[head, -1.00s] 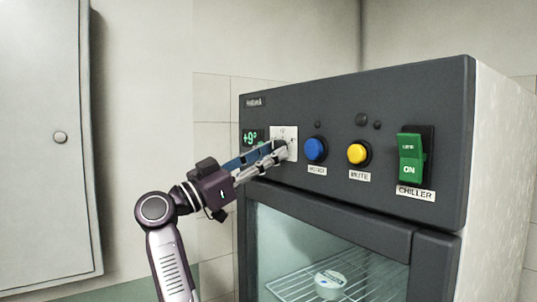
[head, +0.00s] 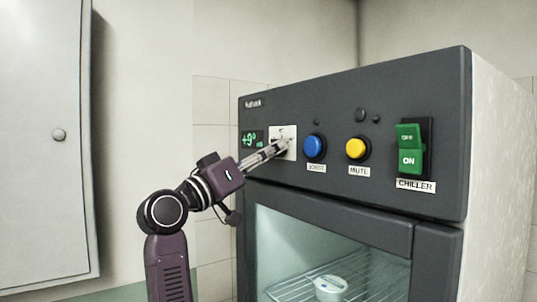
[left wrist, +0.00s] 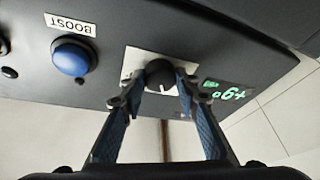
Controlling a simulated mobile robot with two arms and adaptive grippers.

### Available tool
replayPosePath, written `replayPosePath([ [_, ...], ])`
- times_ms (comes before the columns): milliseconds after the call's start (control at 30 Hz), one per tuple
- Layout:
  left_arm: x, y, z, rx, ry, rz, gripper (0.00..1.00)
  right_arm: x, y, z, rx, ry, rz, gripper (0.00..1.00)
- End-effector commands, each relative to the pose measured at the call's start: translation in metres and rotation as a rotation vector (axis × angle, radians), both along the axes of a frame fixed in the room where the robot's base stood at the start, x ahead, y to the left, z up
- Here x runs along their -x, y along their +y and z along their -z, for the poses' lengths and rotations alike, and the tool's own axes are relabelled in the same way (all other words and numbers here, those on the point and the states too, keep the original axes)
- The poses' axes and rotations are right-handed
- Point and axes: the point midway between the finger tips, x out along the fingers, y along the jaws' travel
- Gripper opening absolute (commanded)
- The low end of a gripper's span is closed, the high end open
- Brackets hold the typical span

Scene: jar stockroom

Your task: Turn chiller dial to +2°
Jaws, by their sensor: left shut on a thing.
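The chiller dial (left wrist: 159,73) is a dark round knob with a light pointer mark, on a white plate (head: 291,139) at the left of the dark panel. My left gripper (head: 281,148) reaches it from the left. In the left wrist view the two fingers stand on either side of the knob, shut on it. In the head view the fingers mostly hide the knob. The green display (head: 252,140) beside the plate reads +9°; it also shows upside down in the left wrist view (left wrist: 226,90). My right gripper is in neither view.
Right of the dial are a blue boost button (head: 314,146), a yellow mute button (head: 357,149) and a green chiller switch (head: 409,149). Below is a glass door (head: 290,235), with a white-lidded jar (head: 330,288) on a wire shelf inside. A pale cabinet (head: 45,120) stands left.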

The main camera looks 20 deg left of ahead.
Motion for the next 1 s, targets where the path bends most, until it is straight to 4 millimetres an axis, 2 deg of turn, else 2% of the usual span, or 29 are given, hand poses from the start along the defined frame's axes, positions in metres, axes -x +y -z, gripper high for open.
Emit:
replayPosePath([
  [500, 0.002, -0.002, -0.006, 0.319, 0.249, 0.000, 0.05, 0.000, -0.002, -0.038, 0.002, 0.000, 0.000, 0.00],
  [1000, 0.002, -0.002, -0.004, 0.414, 0.323, 0.001, 0.05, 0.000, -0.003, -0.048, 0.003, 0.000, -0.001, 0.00],
])
